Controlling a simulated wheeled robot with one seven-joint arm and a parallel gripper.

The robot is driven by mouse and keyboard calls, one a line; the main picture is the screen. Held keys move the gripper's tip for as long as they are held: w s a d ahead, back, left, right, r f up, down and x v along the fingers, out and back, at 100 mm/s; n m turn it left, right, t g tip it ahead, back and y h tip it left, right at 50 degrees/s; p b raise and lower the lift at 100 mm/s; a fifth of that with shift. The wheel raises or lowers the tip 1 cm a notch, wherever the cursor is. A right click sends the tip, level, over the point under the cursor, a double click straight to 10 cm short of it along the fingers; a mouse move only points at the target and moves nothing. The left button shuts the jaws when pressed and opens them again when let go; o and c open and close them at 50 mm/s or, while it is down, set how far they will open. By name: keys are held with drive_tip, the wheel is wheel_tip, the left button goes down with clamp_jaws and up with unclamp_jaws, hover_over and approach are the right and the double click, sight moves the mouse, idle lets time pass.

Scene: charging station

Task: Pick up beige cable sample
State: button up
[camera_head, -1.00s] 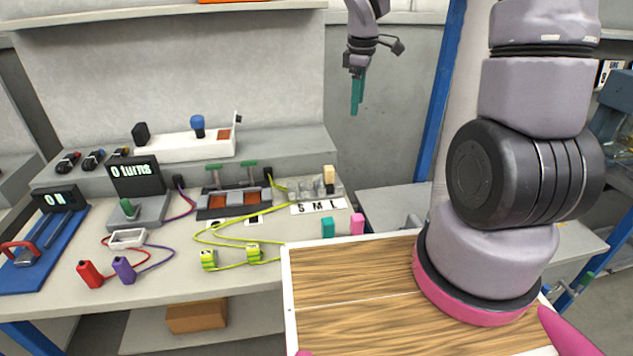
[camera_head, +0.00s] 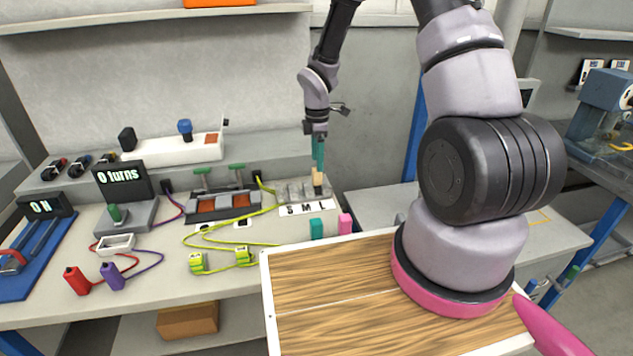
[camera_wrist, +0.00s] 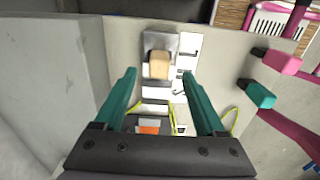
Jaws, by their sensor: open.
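The beige cable sample (camera_head: 318,178) is a small upright block at the right end of the grey holder behind the S M L label. In the wrist view the beige sample (camera_wrist: 159,66) shows between the two teal fingers, nearer the upper end of the grey holder (camera_wrist: 160,42). My gripper (camera_head: 318,168) points down just above the sample, its fingers open and empty. In the wrist view my gripper (camera_wrist: 160,75) has clear gaps on both sides of the sample. Whether the fingertips reach down beside it, I cannot tell.
A teal block (camera_head: 316,228) and a pink block (camera_head: 345,223) stand at the bench's front right edge. Yellow-green cable connectors (camera_head: 242,256) lie to the left. A station with green handles (camera_head: 223,204) stands left of the holder. The wall is behind.

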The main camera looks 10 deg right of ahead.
sight(316, 177)
wheel_tip(316, 177, down, 4)
drive_tip(key=shift+a+f, duration=0.1)
drive_tip(key=shift+f, duration=0.15)
clamp_jaws()
